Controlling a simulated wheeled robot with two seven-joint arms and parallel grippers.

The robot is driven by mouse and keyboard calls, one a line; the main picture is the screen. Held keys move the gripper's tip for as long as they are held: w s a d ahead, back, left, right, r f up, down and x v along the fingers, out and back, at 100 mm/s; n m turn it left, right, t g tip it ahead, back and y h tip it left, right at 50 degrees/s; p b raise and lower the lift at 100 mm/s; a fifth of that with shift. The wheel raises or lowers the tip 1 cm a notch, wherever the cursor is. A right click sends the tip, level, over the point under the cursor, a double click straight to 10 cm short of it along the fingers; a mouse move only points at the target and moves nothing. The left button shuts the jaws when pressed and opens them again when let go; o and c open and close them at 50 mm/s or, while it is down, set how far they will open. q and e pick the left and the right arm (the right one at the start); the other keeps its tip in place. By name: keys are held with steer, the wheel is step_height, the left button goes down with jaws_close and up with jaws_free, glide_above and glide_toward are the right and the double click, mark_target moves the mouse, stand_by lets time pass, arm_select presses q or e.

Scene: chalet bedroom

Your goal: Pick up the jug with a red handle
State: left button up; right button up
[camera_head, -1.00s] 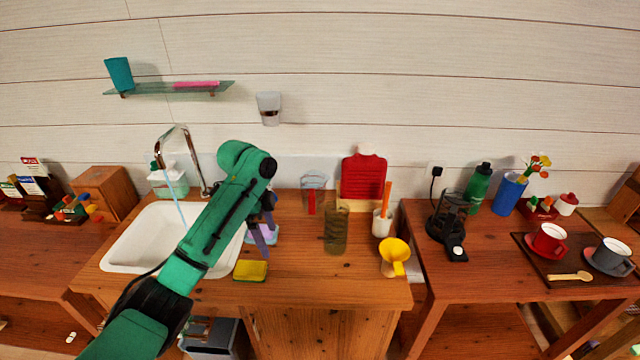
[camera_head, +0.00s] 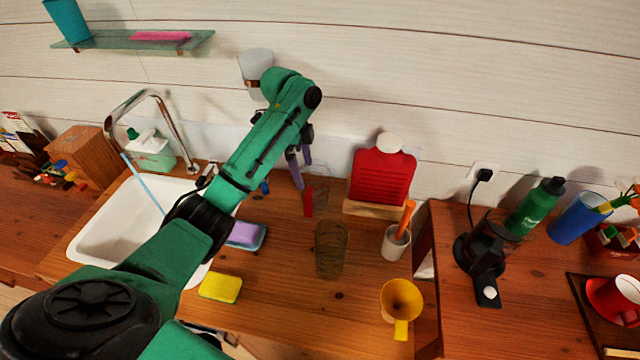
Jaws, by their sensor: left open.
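The jug (camera_head: 321,184) is clear, with a red handle (camera_head: 308,201) on its near side. It stands upright on the wooden counter (camera_head: 285,325), close to the back wall. My left gripper (camera_head: 300,168) is open, with its fingers pointing down just left of the jug, near the red handle. The fingers partly overlap the jug's left edge in the picture, and I cannot tell whether they touch it. Nothing shows between them. My right gripper is not in view.
A dark see-through glass (camera_head: 331,250) stands in front of the jug. A red ridged container (camera_head: 383,175), a white cup (camera_head: 396,243) with an orange-handled tool, and a yellow funnel (camera_head: 401,300) are to the right. The sink (camera_head: 90,240), a purple sponge (camera_head: 243,233) and a yellow sponge (camera_head: 220,288) are left.

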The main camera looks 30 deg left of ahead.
mark_target(307, 194)
arm_select(q)
steer(key=f, duration=0.4)
steer(key=s+d+f+p, duration=0.1)
steer(key=shift+s+f, duration=0.1)
steer(key=shift+f, duration=0.3)
steer(key=f, duration=0.2)
steer(key=f+p, duration=0.1)
steer(key=f, duration=0.1)
steer(key=w+d+f+p, duration=0.1)
steer(key=f, duration=0.2)
steer(key=shift+f, duration=0.2)
jaws_close()
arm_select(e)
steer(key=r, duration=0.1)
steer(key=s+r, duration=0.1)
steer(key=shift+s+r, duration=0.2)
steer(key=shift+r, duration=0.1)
